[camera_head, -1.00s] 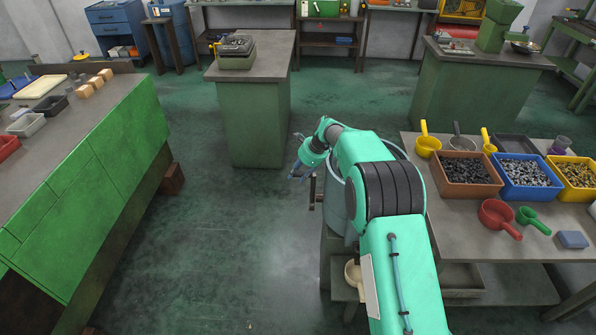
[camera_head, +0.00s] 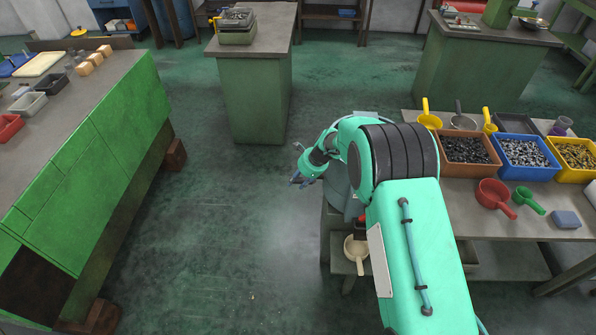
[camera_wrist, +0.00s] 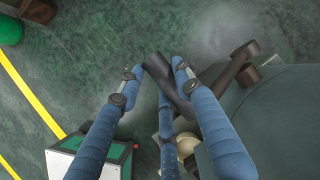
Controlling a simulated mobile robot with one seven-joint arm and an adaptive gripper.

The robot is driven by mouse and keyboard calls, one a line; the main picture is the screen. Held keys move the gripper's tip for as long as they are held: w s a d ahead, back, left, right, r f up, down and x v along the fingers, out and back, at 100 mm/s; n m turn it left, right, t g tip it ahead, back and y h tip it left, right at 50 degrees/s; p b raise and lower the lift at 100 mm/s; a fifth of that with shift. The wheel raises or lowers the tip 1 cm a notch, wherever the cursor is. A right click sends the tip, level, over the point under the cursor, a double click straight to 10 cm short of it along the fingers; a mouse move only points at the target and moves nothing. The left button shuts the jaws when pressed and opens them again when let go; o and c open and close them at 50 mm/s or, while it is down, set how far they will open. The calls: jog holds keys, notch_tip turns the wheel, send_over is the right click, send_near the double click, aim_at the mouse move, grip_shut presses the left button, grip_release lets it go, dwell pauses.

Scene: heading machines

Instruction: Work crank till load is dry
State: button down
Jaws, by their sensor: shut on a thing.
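The grey-green drum (camera_head: 338,188) stands at the near side of the workbench, mostly hidden behind my arm in the head view. Its curved wall (camera_wrist: 280,115) fills the right of the wrist view. My gripper (camera_wrist: 155,78) has its blue fingers closed around the dark crank handle (camera_wrist: 164,82). A dark bar with a brown end (camera_wrist: 236,75) lies between the handle and the drum wall. In the head view my gripper (camera_head: 301,182) is at the drum's left side, and the handle there is hard to make out. The load inside the drum is hidden.
A cream scoop (camera_head: 355,250) rests on a low shelf below the drum. The workbench on the right holds brown (camera_head: 467,150), blue (camera_head: 526,157) and yellow (camera_head: 577,156) bins of small parts, plus scoops. A green counter (camera_head: 100,170) stands left. The floor between is clear.

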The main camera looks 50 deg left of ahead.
jog(key=s+d+f+n+t+y+b, duration=0.1)
jog(key=s+d+f+t+y+b, duration=0.1)
jog(key=f+b, duration=0.3)
notch_tip(320, 180, down, 3)
jog(key=shift+s+d+t+y, duration=0.4)
jog(key=shift+s+d+y, duration=0.15)
jog(key=shift+s+y, duration=0.05)
dwell(0.5)
jog(key=shift+d+f, duration=0.1)
jog(key=shift+f, duration=0.05)
jog(key=c, duration=1.2)
grip_release()
jog(key=shift+s+f, duration=0.1)
jog(key=shift+f, duration=0.05)
jog(key=shift+w+a+r, duration=0.2)
jog(key=shift+r, duration=0.15)
jog(key=shift+w+r, duration=0.1)
jog(key=shift+r, duration=0.05)
jog(key=shift+r, duration=0.15)
